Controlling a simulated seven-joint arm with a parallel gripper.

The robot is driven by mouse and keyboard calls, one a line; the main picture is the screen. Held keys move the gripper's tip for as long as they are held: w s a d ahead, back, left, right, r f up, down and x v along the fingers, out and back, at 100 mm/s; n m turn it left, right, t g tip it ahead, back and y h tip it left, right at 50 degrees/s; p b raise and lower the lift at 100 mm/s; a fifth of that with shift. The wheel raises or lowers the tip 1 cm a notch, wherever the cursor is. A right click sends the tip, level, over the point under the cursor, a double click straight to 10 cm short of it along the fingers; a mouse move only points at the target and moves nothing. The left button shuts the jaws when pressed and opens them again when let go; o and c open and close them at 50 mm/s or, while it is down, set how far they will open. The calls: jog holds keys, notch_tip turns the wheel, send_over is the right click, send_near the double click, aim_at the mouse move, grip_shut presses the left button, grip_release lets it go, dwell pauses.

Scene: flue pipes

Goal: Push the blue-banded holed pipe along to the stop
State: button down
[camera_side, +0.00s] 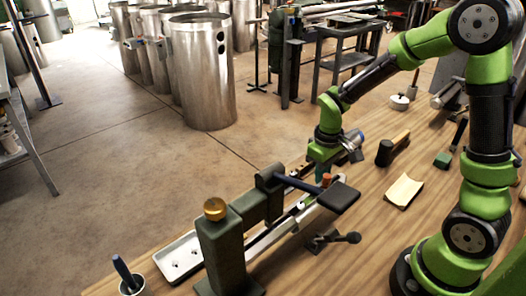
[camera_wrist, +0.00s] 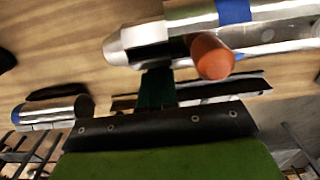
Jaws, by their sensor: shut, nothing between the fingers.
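A bright metal pipe with a blue band (camera_wrist: 233,11) lies across the upper right of the wrist view. In the side view, my gripper (camera_side: 319,173) is low over the far end of the rail. I cannot tell which part is the stop.
A dark green fixture (camera_side: 222,245) with a brass knob (camera_side: 215,208) stands on the wooden bench. An orange-red knob (camera_wrist: 212,57) is close to my fingers. Another metal pipe (camera_wrist: 50,112) lies left.

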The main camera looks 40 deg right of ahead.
jog(key=shift+a, duration=4.7)
jog(key=shift+w+d, duration=0.1)
jog(key=shift+w+d+r, duration=0.1)
jog(key=shift+w+d, duration=0.6)
jog(key=shift+w, duration=0.25)
notch_tip(320, 180, up, 9)
jog(key=s+d+r+m+t+y, duration=0.1)
jog(key=s+r+m+t+y, duration=0.1)
jog(key=s+r+m+t, duration=0.2)
jog(key=s+r+t, duration=0.3)
jog(key=s+r, duration=0.1)
jog(key=s, duration=0.3)
jog(key=shift+s+r, duration=0.35)
jog(key=shift+r, duration=0.05)
